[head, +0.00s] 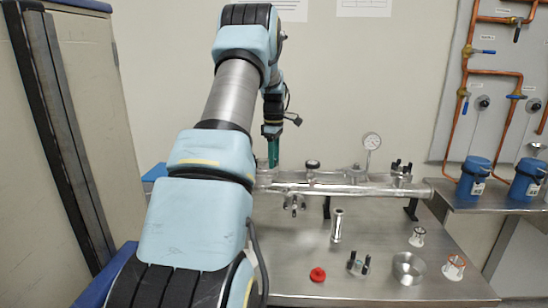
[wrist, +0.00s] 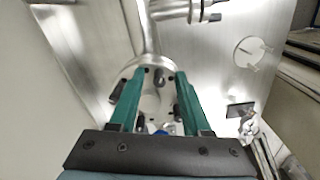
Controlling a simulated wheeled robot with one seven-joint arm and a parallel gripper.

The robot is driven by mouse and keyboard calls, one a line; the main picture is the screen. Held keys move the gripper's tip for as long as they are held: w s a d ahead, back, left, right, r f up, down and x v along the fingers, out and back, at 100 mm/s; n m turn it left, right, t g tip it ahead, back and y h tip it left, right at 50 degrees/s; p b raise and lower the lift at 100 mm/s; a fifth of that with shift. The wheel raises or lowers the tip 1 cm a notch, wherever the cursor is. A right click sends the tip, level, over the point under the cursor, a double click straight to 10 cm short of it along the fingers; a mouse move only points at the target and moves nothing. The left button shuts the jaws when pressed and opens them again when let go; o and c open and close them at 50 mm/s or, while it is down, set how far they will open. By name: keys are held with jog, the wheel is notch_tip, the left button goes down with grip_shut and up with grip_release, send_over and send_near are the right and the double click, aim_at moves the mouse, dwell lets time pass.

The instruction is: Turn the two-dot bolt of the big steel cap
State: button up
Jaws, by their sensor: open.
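The big steel cap (wrist: 152,98) is a round, pale metal disc in the wrist view, on the end of a steel tube, with several dark bolts around its face. One bolt (wrist: 158,78) shows near its upper edge, between my fingertips. The dot marks are too small to read, so I cannot tell which is the two-dot bolt. My gripper (wrist: 160,74) is open and empty, its teal fingers spread over the cap's face. In the head view my gripper (head: 273,163) points down at the left end of the steel tube (head: 340,188), where my arm partly hides the cap.
A pressure gauge (head: 372,141) and several fittings rise from the tube. On the steel bench (head: 300,255) lie a red knob (head: 318,274), a steel bowl (head: 409,267) and small parts. Blue canisters (head: 474,179) stand at right. A tall cabinet (head: 95,120) is close at left.

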grip_shut()
dwell(0.4)
